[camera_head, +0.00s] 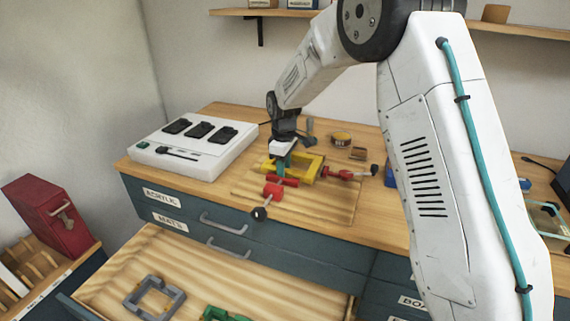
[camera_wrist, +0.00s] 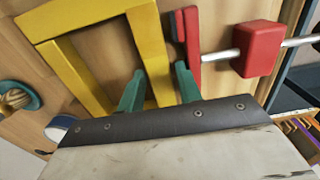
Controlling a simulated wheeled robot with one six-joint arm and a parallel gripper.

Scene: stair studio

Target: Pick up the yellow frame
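The yellow frame (camera_head: 312,168) lies on a wooden board on the workbench, with red clamp parts against it. In the wrist view the yellow frame (camera_wrist: 78,72) fills the upper left, with its open middle showing wood. My gripper (camera_head: 283,160) is down at the frame's near left part. In the wrist view its green fingers (camera_wrist: 160,85) stand on either side of one yellow bar, the left one inside the frame's opening. A small gap shows between the right finger and the bar, so the gripper looks open. The fingertips' depth is unclear.
A red clamp (camera_head: 273,191) stands in front of the frame, another (camera_head: 340,174) to its right. In the wrist view a red clamp plate (camera_wrist: 192,45) is close beside the right finger. A white device (camera_head: 192,146) stands left. An open drawer (camera_head: 185,265) holds grey and green frames.

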